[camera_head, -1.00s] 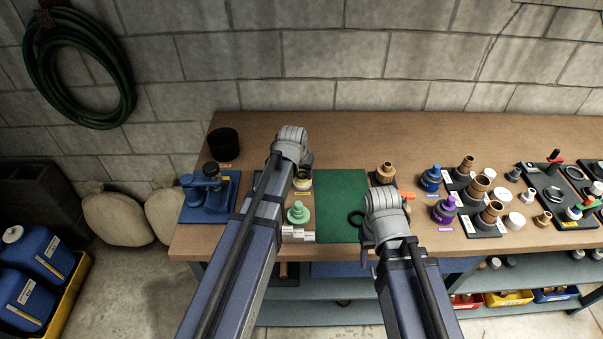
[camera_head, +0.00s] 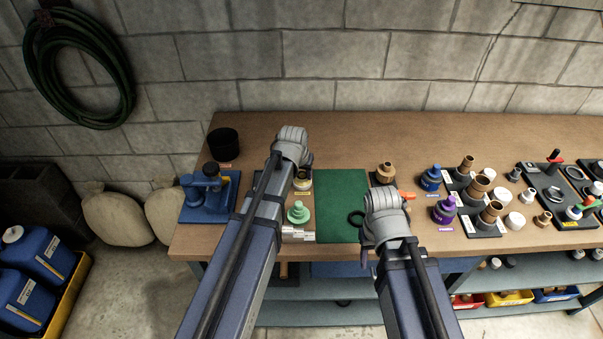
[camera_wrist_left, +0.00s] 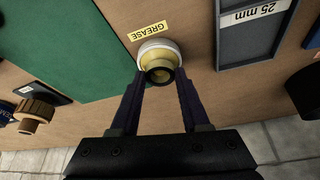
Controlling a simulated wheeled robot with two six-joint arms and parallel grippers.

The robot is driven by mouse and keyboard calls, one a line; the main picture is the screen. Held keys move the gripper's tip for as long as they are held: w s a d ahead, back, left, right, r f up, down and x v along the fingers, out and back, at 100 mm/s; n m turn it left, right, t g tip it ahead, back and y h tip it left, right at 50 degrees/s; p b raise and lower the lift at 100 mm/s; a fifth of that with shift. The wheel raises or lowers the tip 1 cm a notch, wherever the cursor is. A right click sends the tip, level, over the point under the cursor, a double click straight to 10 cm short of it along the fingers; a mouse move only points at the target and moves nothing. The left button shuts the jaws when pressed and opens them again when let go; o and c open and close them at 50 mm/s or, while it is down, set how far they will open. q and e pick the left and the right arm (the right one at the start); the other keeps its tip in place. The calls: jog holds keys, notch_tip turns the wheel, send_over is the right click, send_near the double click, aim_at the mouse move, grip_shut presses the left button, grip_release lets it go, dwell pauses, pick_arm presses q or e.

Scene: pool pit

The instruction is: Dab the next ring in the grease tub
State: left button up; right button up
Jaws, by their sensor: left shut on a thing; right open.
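The grease tub (camera_wrist_left: 152,45) is a small white-rimmed pot with yellow inside, behind the GREASE label in the left wrist view. It also shows in the head view (camera_head: 302,185), partly behind my left arm. My left gripper (camera_wrist_left: 160,77) is shut on a small black ring (camera_wrist_left: 160,73), held over the tub's yellow contents. I cannot tell whether the ring touches the grease. Another black ring (camera_head: 356,218) lies on the green mat (camera_head: 341,190). My right gripper (camera_head: 366,256) is open by the mat's right edge, mostly hidden behind its wrist.
A mint-green stepped piece (camera_head: 298,212) stands left of the mat. A blue device (camera_head: 208,195) and a black pot (camera_head: 223,143) are at the left. Brown, blue and purple fittings crowd the bench at right. A grey 25 mm tray (camera_wrist_left: 257,30) lies beside the tub.

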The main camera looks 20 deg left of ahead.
pick_arm(q)
notch_tip(320, 180, up, 7)
jog(key=p, duration=0.7)
dwell(0.4)
dwell(0.4)
